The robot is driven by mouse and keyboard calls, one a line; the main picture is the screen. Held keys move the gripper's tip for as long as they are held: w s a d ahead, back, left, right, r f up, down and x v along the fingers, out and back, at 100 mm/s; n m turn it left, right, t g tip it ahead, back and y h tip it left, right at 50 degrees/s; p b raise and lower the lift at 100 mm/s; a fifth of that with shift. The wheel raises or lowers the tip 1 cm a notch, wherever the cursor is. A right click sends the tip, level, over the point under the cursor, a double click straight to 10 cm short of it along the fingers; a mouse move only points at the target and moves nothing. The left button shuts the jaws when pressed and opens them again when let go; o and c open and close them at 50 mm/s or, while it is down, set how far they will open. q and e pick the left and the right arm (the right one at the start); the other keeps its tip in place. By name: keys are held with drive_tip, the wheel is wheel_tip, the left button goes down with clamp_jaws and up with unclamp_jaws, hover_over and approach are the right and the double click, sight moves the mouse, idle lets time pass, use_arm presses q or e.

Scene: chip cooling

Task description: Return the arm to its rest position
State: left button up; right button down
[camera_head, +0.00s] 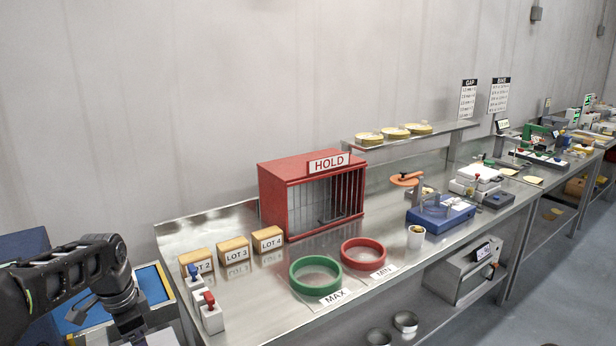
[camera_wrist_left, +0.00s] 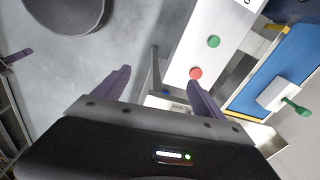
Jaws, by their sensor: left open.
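My left arm (camera_head: 75,275) comes in from the left in the head view, bent beside the left end of the steel bench. Its gripper is out of sight in that view. In the left wrist view my left gripper (camera_wrist_left: 158,85) is open, its two purple fingers apart with nothing between them. It hangs over the grey floor (camera_wrist_left: 130,50), beside a white panel with a green button (camera_wrist_left: 213,41) and a red button (camera_wrist_left: 196,73). My right gripper is in neither view.
The steel bench (camera_head: 215,223) carries a red HOLD cage (camera_head: 280,205), LOT blocks (camera_head: 233,249), a green ring (camera_head: 315,275) and a red ring (camera_head: 363,254). Two white posts with red and blue tops (camera_head: 211,314) stand at its near left corner. A blue-topped unit (camera_head: 152,284) is next to my arm.

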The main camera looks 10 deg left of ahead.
use_arm(q)
drive_tip(key=w+d+f+n+t+h, duration=0.1)
drive_tip(key=w+d+f+n+t, duration=0.15)
drive_tip(key=d+f, duration=0.2)
drive_tip(key=w+d+f+n+t, duration=0.1)
drive_tip(key=w+d+f+n, duration=0.25)
drive_tip(key=f, duration=0.25)
drive_tip(key=s+d+f+n+h+b, duration=0.1)
drive_tip(key=s+d+f+n, duration=0.1)
drive_tip(key=d+f, duration=0.45)
drive_tip(key=s+d+f+n+h+b, duration=0.1)
drive_tip(key=s+d+f, duration=0.2)
drive_tip(key=d+f, duration=0.3)
drive_tip(key=s+d+f+g, duration=0.1)
drive_tip(key=s+d+f, duration=0.3)
drive_tip(key=s, duration=0.4)
drive_tip(key=s+d+f+n+g+b, duration=0.1)
drive_tip(key=s+d+f+g, duration=0.1)
drive_tip(key=s+d+f, duration=0.2)
drive_tip(key=s+d+f+g+h+b, duration=0.1)
drive_tip(key=s+d+f, duration=0.3)
drive_tip(key=s+f, duration=0.4)
drive_tip(key=s, duration=0.4)
drive_tip(key=shift+s+d, duration=0.2)
drive_tip(key=shift+d, duration=0.05)
drive_tip(key=shift+c, duration=0.5)
